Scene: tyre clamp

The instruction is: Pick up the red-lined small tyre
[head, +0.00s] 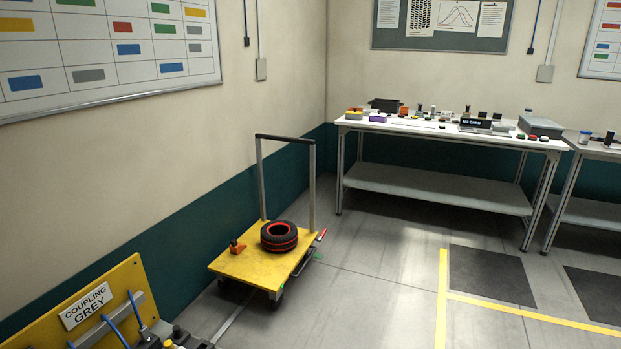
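The red-lined small tyre (279,237) is black with red lines around its side and a red inner rim. It lies flat on the yellow deck of a push cart (246,272), towards the cart's handle end. An orange-brown block-like part (237,247) sits to its left on the same deck. Neither of my grippers shows in the head view, and nothing is seen touching the tyre.
The cart's upright handle (286,138) rises behind the tyre. A workbench (440,128) with many small items is at the back right.

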